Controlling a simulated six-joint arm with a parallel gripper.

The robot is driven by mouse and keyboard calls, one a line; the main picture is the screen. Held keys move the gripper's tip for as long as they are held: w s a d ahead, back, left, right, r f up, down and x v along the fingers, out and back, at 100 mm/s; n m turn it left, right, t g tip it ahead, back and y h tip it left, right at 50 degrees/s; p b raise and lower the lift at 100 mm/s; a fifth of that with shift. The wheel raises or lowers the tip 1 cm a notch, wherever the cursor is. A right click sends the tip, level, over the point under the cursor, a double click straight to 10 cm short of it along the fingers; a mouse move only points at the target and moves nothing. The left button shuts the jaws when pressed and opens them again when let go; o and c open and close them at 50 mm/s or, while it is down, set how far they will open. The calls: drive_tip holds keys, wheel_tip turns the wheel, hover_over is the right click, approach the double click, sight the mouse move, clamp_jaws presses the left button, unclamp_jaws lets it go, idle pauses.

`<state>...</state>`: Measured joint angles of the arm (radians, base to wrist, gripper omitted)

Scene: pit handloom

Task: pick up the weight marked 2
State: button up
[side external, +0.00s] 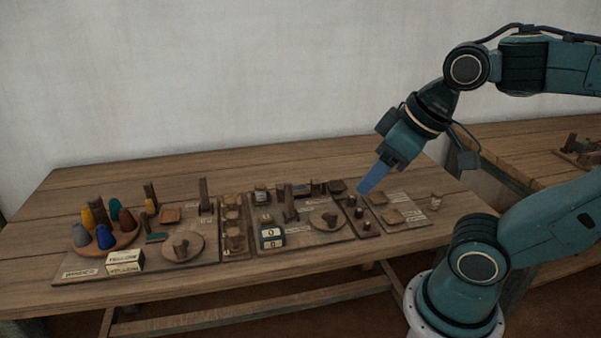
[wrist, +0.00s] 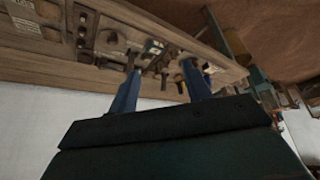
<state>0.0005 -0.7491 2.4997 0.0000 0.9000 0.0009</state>
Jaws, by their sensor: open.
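Several small dark weights stand in a row on a narrow dark strip at the right part of the bench, among them one in the middle (side external: 359,212) and a front one (side external: 366,225). Their marks are too small to read, so I cannot tell which is marked 2. My gripper (side external: 371,180) is above the back end of this row, blue fingers pointing down and left. In the wrist view my gripper (wrist: 161,84) shows two blue fingers apart, with nothing between them; the bench lies beyond.
The wooden bench (side external: 110,187) also carries a round tray of coloured cones (side external: 107,240), a block labelled yellow (side external: 125,261), a numbered block (side external: 271,236), round wooden discs (side external: 183,247) and upright posts (side external: 204,195). The bench's back strip is clear.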

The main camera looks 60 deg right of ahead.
drive_tip(key=shift+w+d, duration=0.1)
drive_tip(key=m+g, duration=0.6)
drive_tip(key=m, duration=1.2)
hover_over(359, 210)
drive_tip(key=shift+d+f, duration=0.1)
drive_tip(key=shift+f, duration=11.3)
drive_tip(key=shift+f, duration=2.6)
